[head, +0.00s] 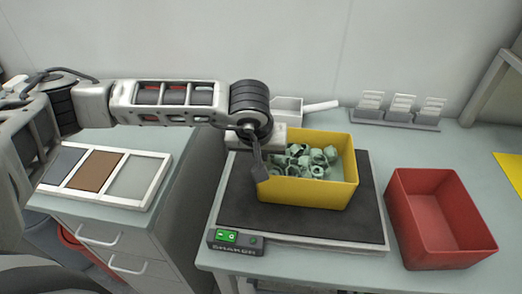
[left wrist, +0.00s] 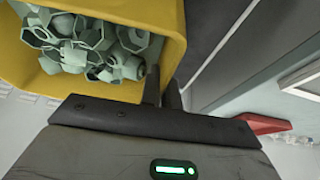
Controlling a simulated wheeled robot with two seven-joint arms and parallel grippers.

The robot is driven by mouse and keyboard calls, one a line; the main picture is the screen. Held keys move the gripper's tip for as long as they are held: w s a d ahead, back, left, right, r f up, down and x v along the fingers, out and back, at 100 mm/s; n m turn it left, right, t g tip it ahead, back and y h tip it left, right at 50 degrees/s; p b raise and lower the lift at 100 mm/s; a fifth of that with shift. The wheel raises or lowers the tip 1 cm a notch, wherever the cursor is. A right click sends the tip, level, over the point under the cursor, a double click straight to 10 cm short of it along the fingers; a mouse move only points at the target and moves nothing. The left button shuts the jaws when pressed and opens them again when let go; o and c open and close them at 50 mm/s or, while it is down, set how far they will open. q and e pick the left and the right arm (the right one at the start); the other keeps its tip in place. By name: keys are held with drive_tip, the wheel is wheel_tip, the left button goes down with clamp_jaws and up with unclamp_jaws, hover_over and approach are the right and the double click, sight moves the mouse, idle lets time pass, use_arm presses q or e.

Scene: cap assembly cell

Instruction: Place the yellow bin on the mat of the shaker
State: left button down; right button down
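The yellow bin (head: 312,193) holds several pale green caps (head: 305,160) and stands upright over the black mat (head: 234,203) of the shaker (head: 236,240). It appears to rest on the mat, with mat showing on all visible sides. My left gripper (head: 262,172) is at the bin's left wall, with one finger showing outside it. In the left wrist view, the two fingers (left wrist: 163,92) are close together with the bin's wall (left wrist: 172,30) between them. The inner finger is partly hidden. My right gripper is in neither view.
A red bin (head: 440,215) stands right of the shaker. A grey rack (head: 398,112) and a white scoop-like tray (head: 288,110) are at the back. A tray with colored panels (head: 132,178) lies on the left drawer cabinet. A gap separates cabinet and table.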

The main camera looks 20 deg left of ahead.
use_arm(q)
drive_tip(key=c, duration=2)
unclamp_jaws()
drive_tip(key=shift+f, duration=0.15)
drive_tip(key=o, duration=0.4)
drive_tip(key=shift+c, duration=0.2)
drive_tip(key=shift+r, duration=0.3)
drive_tip(key=b+v, duration=0.1)
drive_tip(key=v, duration=1)
drive_tip(key=shift+s+r, duration=0.15)
drive_tip(key=shift+r, duration=0.25)
drive_tip(key=shift+d, duration=0.1)
